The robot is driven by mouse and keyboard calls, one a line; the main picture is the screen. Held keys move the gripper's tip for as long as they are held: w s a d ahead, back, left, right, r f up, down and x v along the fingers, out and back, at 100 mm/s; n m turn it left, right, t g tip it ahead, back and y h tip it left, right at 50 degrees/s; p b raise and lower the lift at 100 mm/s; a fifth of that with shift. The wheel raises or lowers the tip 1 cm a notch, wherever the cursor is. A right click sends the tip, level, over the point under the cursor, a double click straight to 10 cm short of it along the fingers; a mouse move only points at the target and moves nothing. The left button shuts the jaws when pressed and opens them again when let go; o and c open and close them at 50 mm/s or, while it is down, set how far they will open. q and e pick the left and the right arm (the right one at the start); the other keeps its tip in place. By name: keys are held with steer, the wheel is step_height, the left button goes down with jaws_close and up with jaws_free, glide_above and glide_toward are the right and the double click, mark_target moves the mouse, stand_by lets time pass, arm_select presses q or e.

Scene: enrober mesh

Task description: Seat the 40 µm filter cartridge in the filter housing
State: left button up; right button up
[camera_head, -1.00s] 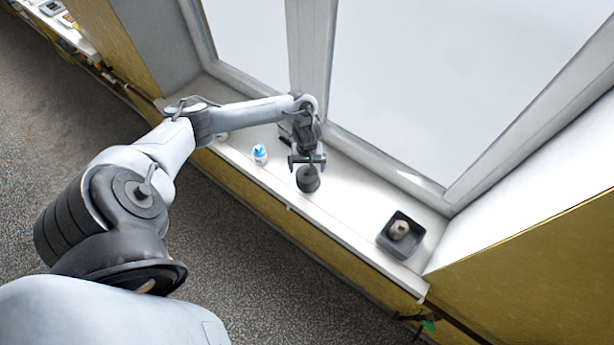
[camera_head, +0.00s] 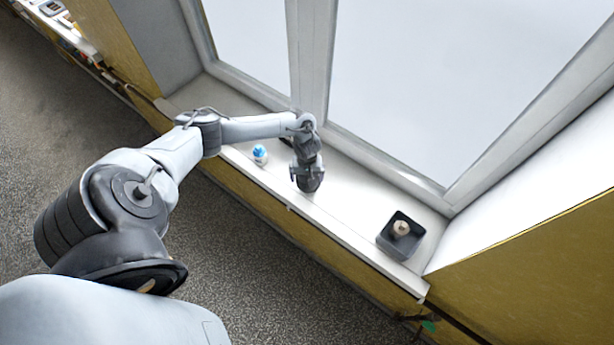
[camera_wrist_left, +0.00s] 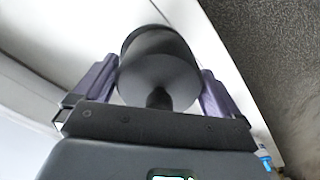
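A dark grey round body (camera_wrist_left: 160,75) with a short stem on its near face, perhaps the filter housing or its lid, shows in the left wrist view. In the head view my left gripper (camera_head: 307,184) points down over the sill and mostly hides this body. A tan piece with a pale top (camera_head: 401,228), perhaps the filter cartridge, stands in a dark square tray (camera_head: 416,233) at the right. My right gripper is out of view.
The white window sill (camera_head: 345,211) is clear between my gripper and the tray. A small white bottle with a blue cap (camera_head: 260,154) stands left of the gripper. The window frame bounds the sill behind; its front edge drops to the floor.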

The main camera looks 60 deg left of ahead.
arm_select(q)
steer(key=c, duration=0.6)
steer(key=shift+r, duration=0.1)
steer(key=shift+c, duration=0.2)
